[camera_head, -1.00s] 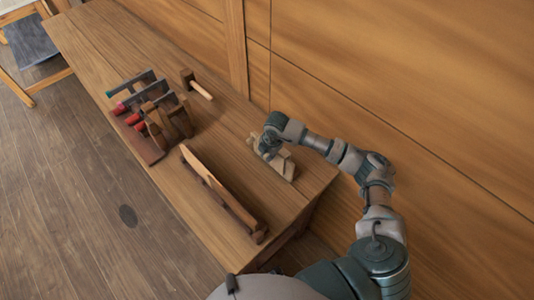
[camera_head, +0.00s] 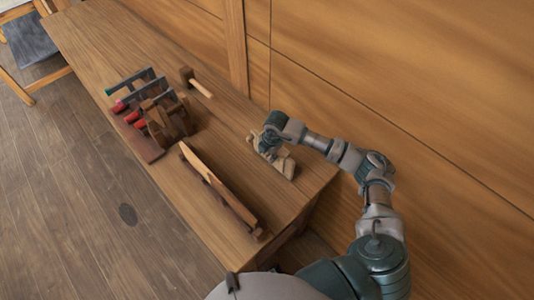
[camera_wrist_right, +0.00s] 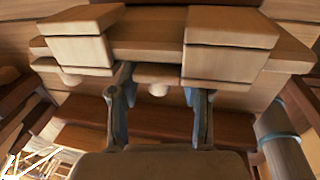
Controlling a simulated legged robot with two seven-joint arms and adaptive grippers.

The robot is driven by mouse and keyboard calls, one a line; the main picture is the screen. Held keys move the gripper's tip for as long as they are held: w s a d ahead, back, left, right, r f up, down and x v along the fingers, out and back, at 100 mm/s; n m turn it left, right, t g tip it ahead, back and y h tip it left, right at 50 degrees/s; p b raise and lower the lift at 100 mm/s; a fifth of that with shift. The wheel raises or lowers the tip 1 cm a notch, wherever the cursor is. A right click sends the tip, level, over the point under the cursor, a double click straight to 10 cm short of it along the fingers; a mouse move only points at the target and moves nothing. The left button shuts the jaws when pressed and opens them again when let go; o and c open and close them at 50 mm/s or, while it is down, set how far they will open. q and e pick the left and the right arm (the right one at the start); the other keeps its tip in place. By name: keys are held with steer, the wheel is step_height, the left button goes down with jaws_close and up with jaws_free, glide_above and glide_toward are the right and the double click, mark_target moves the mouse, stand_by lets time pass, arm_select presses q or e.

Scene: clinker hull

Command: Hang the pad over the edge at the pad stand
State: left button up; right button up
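A dark grey sheet (camera_head: 29,41), possibly the pad, lies over a pale wooden frame (camera_head: 14,84) at the top left in the head view; I cannot tell which part is the pad stand. My right gripper (camera_head: 263,148) is at a small pale wooden object (camera_head: 286,165) on the bench's right part, and its arm partly covers that object. In the right wrist view the two fingers of my right gripper (camera_wrist_right: 158,112) are spread apart, with pale wooden blocks (camera_wrist_right: 232,50) and round pegs close beyond them. Nothing is clearly held. My left gripper is not in view.
The wooden bench (camera_head: 215,155) carries a rack (camera_head: 140,143) of several red- and green-handled tools, a mallet (camera_head: 200,89) and a long upright board (camera_head: 212,180) on a base. The wooden wall (camera_head: 420,80) stands close behind the bench. Floor is free at left.

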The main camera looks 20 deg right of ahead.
step_height(320, 180, up, 12)
steer(key=s+d, duration=0.1)
steer(key=shift+s+f, duration=0.2)
steer(key=shift+s, duration=0.2)
stand_by(0.6)
